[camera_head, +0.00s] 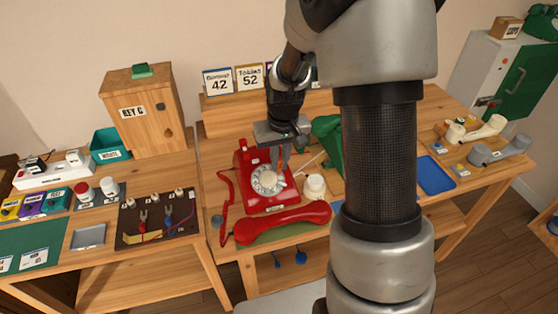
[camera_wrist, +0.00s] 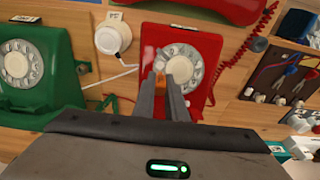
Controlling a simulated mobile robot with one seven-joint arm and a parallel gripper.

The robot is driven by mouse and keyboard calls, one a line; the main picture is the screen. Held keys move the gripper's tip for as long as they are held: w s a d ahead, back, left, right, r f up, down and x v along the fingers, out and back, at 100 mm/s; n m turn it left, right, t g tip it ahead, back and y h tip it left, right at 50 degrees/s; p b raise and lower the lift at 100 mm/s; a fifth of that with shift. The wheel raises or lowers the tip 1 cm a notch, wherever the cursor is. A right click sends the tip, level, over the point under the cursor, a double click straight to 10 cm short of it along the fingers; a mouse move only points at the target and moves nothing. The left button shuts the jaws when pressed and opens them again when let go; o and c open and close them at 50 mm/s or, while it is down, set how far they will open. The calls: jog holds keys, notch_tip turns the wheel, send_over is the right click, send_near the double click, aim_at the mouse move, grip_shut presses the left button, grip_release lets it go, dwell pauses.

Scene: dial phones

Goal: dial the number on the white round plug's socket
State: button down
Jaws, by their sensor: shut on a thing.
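The red phone (camera_head: 262,205) stands on the middle table, with a pale round dial (camera_head: 268,179) on its front. My gripper (camera_head: 281,166) points down at this dial. In the wrist view, my fingers (camera_wrist: 161,76) reach over the red phone's dial (camera_wrist: 182,66), with a small orange thing (camera_wrist: 158,86) between them. I cannot tell if the tips touch the dial. The white round plug (camera_head: 314,187) is right of the red phone; it also shows in the wrist view (camera_wrist: 112,38) beside a small label (camera_wrist: 116,15), too small to read. A pale cord runs near it.
The red handset (camera_head: 285,223) lies off its phone on a green mat at the front. A green phone (camera_head: 328,142) stands close on the right, partly behind my arm. Number cards (camera_head: 217,82) read 42 and 52. A tool board (camera_head: 158,218) lies left.

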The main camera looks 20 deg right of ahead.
jog(key=shift+s+d+f, duration=0.1)
jog(key=shift+s+f, duration=0.15)
jog(key=shift+s, duration=0.35)
jog(key=shift+b, duration=0.3)
jog(key=shift+s+f, duration=0.25)
jog(key=shift+s, duration=0.25)
jog(key=shift+s+r+p, duration=0.2)
jog(key=shift+r+p, duration=0.15)
jog(key=shift+r, duration=0.4)
jog(key=shift+s+r, duration=0.1)
jog(key=shift+s, duration=0.05)
jog(key=shift+r, duration=0.1)
notch_tip(320, 180, up, 6)
jog(key=s+p, duration=0.2)
jog(key=p, duration=0.2)
jog(key=shift+s+p, duration=0.35)
jog(key=shift+s, duration=0.05)
